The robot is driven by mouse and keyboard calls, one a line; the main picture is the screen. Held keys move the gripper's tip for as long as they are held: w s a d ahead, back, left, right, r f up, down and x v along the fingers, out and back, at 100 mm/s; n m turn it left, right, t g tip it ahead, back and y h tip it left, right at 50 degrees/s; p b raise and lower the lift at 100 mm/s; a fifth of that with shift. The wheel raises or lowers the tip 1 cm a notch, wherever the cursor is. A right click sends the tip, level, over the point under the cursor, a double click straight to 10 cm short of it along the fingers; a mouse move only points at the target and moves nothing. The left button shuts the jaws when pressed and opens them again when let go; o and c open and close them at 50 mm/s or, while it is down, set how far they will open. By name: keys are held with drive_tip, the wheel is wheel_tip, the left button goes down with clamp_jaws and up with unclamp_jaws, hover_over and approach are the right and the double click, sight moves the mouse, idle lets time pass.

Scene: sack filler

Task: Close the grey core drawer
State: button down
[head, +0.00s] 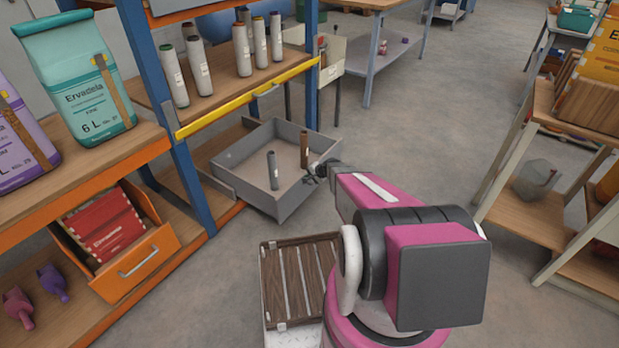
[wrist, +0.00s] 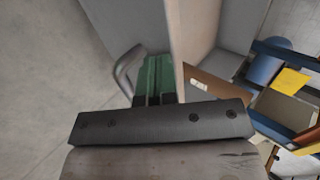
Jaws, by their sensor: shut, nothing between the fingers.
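The grey core drawer (head: 286,203) is pulled out from the lower level of the blue-framed shelf. A grey core (head: 272,170) and a brown core (head: 304,150) stand in it. My gripper (head: 315,173) is at the drawer's front, on its right side in the head view. In the wrist view my shut green fingers (wrist: 153,75) are outside the drawer, beside its front panel (wrist: 186,38) and near the grey bar handle (wrist: 124,72). I cannot tell whether they touch the panel. In the head view my gripper hides part of the front.
An open orange drawer (head: 135,262) with red packs is at the lower left. Several tall cores stand on the shelf above the yellow rail (head: 250,95). A wooden rack (head: 545,215) stands right. Floor between is clear.

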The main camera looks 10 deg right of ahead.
drive_tip(key=w+a, duration=2.2)
drive_tip(key=shift+w+a, duration=0.2)
drive_tip(key=shift+w, duration=0.05)
drive_tip(key=shift+w+a, duration=0.15)
drive_tip(key=s+d+r, duration=0.7)
drive_tip(key=s+d, duration=0.2)
drive_tip(key=s+d+r+n+g+h, duration=0.2)
drive_tip(key=s+r, duration=0.4)
drive_tip(key=s, duration=0.8)
drive_tip(key=s+d+r+n+g+h, duration=0.2)
drive_tip(key=s+d+r+n, duration=0.2)
drive_tip(key=s, duration=1.1)
drive_tip(key=s+d+r+n+g+h, duration=0.2)
drive_tip(key=s+d+r, duration=0.6)
drive_tip(key=s, duration=0.7)
drive_tip(key=shift+s+d+r+n+g+h, duration=0.2)
drive_tip(key=shift+r+n+g+h, duration=0.1)
drive_tip(key=shift+r+n, duration=0.2)
